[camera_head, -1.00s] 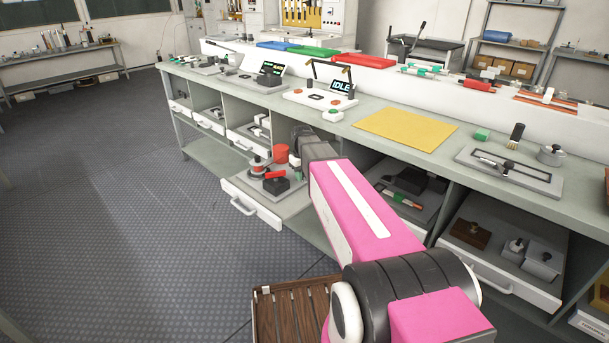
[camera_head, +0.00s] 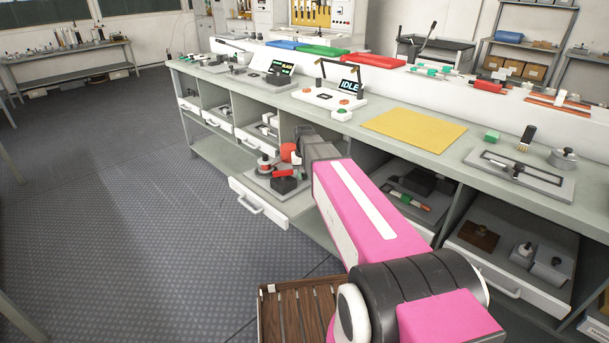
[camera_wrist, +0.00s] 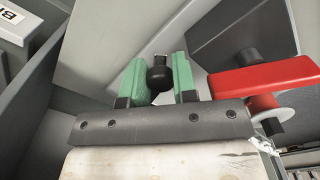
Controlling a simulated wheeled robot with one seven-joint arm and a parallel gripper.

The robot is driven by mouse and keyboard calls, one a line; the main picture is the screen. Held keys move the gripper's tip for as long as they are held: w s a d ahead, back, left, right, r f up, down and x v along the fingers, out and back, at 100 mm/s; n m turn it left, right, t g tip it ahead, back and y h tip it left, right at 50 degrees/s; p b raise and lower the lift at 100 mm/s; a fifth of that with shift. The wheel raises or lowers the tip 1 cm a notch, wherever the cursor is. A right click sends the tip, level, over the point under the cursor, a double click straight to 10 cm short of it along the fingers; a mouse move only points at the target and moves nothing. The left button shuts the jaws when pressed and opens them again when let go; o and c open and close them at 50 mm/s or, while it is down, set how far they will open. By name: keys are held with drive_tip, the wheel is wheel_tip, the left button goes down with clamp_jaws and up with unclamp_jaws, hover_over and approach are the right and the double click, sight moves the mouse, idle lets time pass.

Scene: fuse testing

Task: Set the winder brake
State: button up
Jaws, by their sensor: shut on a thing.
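In the wrist view, my gripper (camera_wrist: 158,78) has its two green fingers closed around a small black knob (camera_wrist: 160,76). A red lever (camera_wrist: 262,76) on a dark block lies to the right of the fingers, apart from them. In the head view, the open drawer (camera_head: 258,207) holds the winder parts: a red lever on a black block (camera_head: 285,185), a round red-and-white part (camera_head: 265,162) and a red cylinder (camera_head: 290,152). My wrist reaches in at the drawer's right side. My fingers are hidden there, and I cannot tell which part carries the knob.
The bench top above holds a yellow mat (camera_head: 415,129), an IDLE display (camera_head: 350,87) and a slotted plate (camera_head: 520,175). Open compartments with other parts lie right of the drawer. A brown slatted crate (camera_head: 295,310) stands below my arm. The floor at left is clear.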

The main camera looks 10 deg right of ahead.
drive_tip(key=o, duration=0.9)
drive_tip(key=shift+r, duration=0.1)
wheel_tip(320, 180, up, 11)
drive_tip(key=shift+f, duration=0.15)
